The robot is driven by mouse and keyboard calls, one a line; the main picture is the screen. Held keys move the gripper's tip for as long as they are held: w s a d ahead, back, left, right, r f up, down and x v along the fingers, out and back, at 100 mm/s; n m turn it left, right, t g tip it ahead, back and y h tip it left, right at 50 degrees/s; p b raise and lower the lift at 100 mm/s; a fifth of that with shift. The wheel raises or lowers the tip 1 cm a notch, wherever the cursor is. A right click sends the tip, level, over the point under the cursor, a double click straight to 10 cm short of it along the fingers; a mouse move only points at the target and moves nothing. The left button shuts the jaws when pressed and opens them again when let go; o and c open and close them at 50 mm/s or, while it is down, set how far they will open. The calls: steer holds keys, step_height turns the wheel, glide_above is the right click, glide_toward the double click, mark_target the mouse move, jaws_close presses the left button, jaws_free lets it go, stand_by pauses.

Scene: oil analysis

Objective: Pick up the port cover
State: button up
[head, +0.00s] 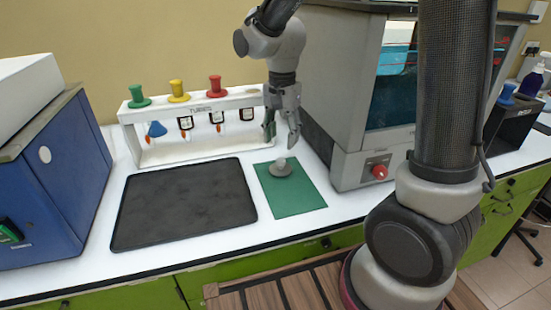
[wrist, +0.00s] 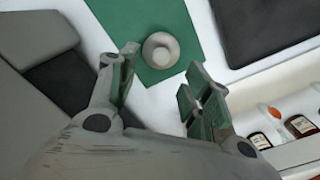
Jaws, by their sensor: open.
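The port cover (head: 281,169) is a small grey disc with a raised round knob. It sits on the green mat (head: 303,197) near the mat's far edge. In the wrist view the port cover (wrist: 160,50) lies on the green mat (wrist: 180,25), beyond my fingertips and roughly between their lines. My gripper (head: 281,142) hangs fingers down above and just behind the port cover, apart from it. In the wrist view my gripper (wrist: 160,75) has its two fingers spread wide with nothing between them.
A white tube rack (head: 150,117) with coloured knobs and small bottles stands behind left. A black tray (head: 185,205) lies left of the mat. A grey machine (head: 340,90) with a red knob stands close on the right. A blue machine (head: 55,180) is at far left.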

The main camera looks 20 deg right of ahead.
mark_target(281, 159)
steer(key=shift+w+f, duration=0.25)
step_height(281, 159, down, 7)
steer(key=shift+f, duration=0.15)
jaws_close()
